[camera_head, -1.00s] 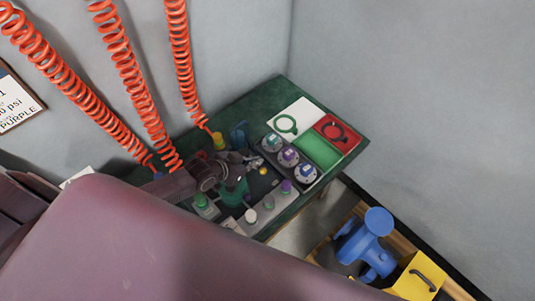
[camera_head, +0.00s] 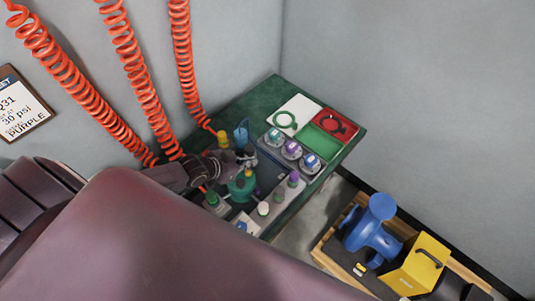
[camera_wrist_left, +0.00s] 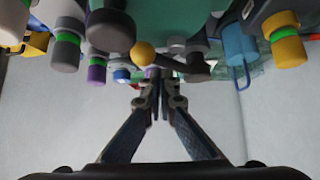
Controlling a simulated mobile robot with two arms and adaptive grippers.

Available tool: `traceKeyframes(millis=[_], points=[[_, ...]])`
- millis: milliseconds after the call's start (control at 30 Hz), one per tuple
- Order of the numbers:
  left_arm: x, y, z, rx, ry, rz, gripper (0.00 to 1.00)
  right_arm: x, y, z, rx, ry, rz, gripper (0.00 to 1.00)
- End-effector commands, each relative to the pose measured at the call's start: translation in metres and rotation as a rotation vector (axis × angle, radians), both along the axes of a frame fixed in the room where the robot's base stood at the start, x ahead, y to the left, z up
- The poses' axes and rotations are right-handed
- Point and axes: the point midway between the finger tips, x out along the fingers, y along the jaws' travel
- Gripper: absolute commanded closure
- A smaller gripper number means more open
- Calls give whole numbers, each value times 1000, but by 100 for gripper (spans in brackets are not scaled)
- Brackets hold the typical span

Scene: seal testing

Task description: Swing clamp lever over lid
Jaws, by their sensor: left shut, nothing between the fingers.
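The green vessel with its lid (camera_head: 238,190) stands on the bench in the head view; its green body (camera_wrist_left: 172,22) fills the top of the left wrist view. The clamp lever's yellow ball knob (camera_head: 249,173) shows at the vessel's far-right edge. In the wrist view the dark lever (camera_wrist_left: 172,66) runs right from the yellow knob (camera_wrist_left: 143,53). My left gripper (camera_head: 248,159) is just beyond the knob, partly hidden by its own wrist. Its fingers (camera_wrist_left: 161,76) are shut and empty, close to the lever; I cannot tell whether they touch. My right gripper is out of view.
Three round gauges (camera_head: 292,149) stand right of the gripper. Beyond them are white, red and green (camera_head: 322,145) panels. Several colour-banded fittings, including a purple-topped one (camera_head: 293,179), crowd the vessel. A blue hook-like part (camera_head: 241,134) stands behind. Red coiled hoses (camera_head: 140,85) hang at left.

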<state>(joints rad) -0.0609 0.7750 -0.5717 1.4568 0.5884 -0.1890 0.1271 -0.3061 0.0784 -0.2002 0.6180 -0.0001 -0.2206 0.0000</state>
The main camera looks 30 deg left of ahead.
Motion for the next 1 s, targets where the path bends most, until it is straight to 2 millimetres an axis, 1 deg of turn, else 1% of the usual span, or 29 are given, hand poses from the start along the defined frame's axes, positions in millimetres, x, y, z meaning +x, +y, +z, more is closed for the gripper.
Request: traceKeyframes(millis=[167,467,1000], points=[[-1,7,0,2,-1,2,100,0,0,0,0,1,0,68],[-3,16,0,4,1,2,100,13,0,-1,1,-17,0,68],[-7,25,-3,10,9,5,100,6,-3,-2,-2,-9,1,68]])
